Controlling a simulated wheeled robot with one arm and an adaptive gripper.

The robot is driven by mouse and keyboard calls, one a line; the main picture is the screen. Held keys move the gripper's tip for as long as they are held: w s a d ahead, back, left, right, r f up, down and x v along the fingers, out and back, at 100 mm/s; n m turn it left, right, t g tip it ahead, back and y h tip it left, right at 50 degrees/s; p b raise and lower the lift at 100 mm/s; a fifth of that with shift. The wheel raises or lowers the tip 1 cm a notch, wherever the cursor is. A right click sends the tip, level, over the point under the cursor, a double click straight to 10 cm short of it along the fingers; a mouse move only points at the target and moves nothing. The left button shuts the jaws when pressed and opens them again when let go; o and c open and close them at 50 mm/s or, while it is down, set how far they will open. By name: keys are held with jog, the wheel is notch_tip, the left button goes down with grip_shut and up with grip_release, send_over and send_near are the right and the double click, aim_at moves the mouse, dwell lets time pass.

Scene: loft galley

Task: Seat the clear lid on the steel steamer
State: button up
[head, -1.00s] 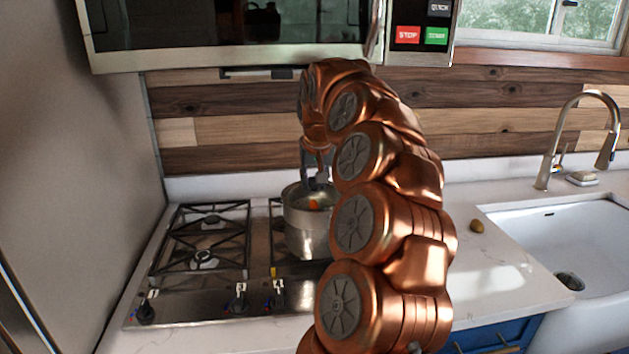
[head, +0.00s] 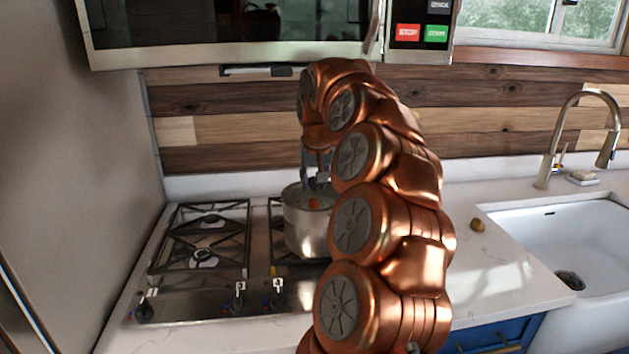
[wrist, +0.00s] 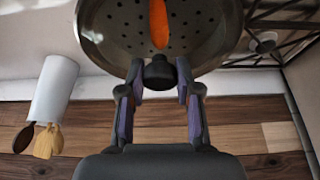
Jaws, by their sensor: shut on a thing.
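The steel steamer (head: 305,228) stands on the right part of the cooktop, partly behind my arm. An orange thing shows at its top. In the wrist view its perforated inside (wrist: 115,25) shows, with a long orange piece (wrist: 159,22) in it. My gripper (wrist: 159,74) is shut on the black knob (wrist: 159,71) of the clear lid. The glass is hard to make out; the inside shows below it. The lid is over the steamer's mouth, but I cannot tell whether its rim touches all round. In the head view my gripper (head: 317,178) is just above the steamer.
The gas cooktop (head: 190,305) has black grates, with free burners on the left. A microwave (head: 230,58) hangs above. The counter to the right holds a small brown item (head: 477,225) beside the sink (head: 570,235). A white utensil holder (wrist: 55,88) with spoons shows in the wrist view.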

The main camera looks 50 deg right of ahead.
jog(key=o, duration=1.1)
jog(key=shift+r, duration=0.1)
jog(key=shift+r+p, duration=1.6)
jog(key=shift+r, duration=1.85)
jog(key=shift+a, duration=0.1)
